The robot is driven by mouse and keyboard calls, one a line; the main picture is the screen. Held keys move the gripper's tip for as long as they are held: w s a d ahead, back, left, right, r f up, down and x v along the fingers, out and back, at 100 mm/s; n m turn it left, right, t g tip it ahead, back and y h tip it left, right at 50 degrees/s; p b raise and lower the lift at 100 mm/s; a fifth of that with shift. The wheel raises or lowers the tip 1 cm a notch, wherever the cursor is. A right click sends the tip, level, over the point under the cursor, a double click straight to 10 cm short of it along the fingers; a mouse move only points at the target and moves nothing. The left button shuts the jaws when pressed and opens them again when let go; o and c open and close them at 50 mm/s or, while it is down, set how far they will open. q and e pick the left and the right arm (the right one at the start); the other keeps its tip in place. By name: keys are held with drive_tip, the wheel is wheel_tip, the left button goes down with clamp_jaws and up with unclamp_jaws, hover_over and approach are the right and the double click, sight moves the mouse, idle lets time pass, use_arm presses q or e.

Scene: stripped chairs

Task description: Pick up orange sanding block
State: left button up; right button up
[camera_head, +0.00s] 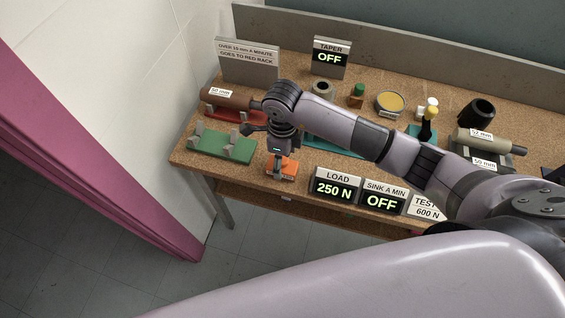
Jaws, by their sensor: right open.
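The orange sanding block (289,167) lies near the front edge of the cork-topped bench (190,157), left of the LOAD display. My right gripper (275,172) points down at the block, its fingers in front of and over the block's left part. The gripper is open. I cannot tell whether the fingers touch the block or sit just above it. My left gripper is not in view.
A green rack (225,146) is just left of the block, with a red rack (238,115) holding a brown roller (230,97) behind it. Display signs (335,187) stand to the right along the front edge. A pink panel (90,140) is at the left.

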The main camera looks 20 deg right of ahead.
drive_tip(key=shift+f, duration=0.6)
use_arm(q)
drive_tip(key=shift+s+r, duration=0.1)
use_arm(e)
drive_tip(key=c, duration=1.3)
drive_tip(key=shift+r, duration=0.1)
use_arm(q)
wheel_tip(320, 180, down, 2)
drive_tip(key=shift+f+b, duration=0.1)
drive_tip(key=shift+b, duration=1)
use_arm(e)
wheel_tip(320, 180, up, 20)
